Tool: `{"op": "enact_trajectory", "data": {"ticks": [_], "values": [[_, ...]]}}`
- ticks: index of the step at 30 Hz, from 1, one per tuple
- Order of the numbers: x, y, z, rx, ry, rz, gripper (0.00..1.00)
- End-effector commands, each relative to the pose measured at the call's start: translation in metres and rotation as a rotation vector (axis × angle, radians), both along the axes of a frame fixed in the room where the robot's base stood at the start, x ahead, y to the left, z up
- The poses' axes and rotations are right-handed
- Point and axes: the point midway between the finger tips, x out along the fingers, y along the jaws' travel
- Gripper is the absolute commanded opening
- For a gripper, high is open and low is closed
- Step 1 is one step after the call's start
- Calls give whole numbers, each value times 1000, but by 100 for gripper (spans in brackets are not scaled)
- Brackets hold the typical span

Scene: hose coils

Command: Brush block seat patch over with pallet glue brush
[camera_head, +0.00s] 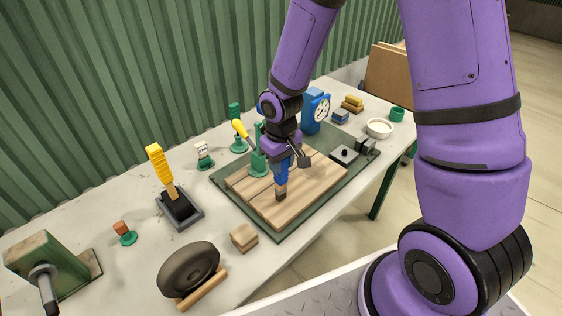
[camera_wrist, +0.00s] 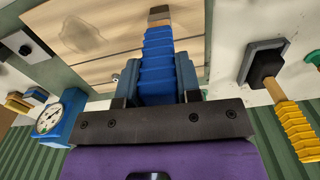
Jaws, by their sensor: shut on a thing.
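My gripper (camera_head: 283,160) is shut on the blue ribbed handle of a brush (camera_head: 281,178) and holds it upright, head down, over the wooden slatted board (camera_head: 322,181). In the wrist view the brush (camera_wrist: 158,62) runs from between the jaws to a pale ferrule and dark bristles at the top edge. The bristles are at or just above the board; I cannot tell if they touch. A brownish stained patch (camera_wrist: 82,34) shows on the board in the wrist view, left of the brush. I cannot make the patch out in the head view.
The board lies on a dark green mat (camera_head: 277,232). Left stand a yellow-handled brush (camera_head: 160,170) in a black holder, a dark wheel (camera_head: 188,269) and a wood block (camera_head: 244,236). A blue dial gauge (camera_head: 316,108) stands behind.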

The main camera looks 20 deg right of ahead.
Motion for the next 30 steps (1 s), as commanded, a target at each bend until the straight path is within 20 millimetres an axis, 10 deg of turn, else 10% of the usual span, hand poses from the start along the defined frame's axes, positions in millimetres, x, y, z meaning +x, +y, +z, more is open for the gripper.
{"op": "enact_trajectory", "data": {"ticks": [30], "values": [[0,0,-8,0,0,0,0]]}}
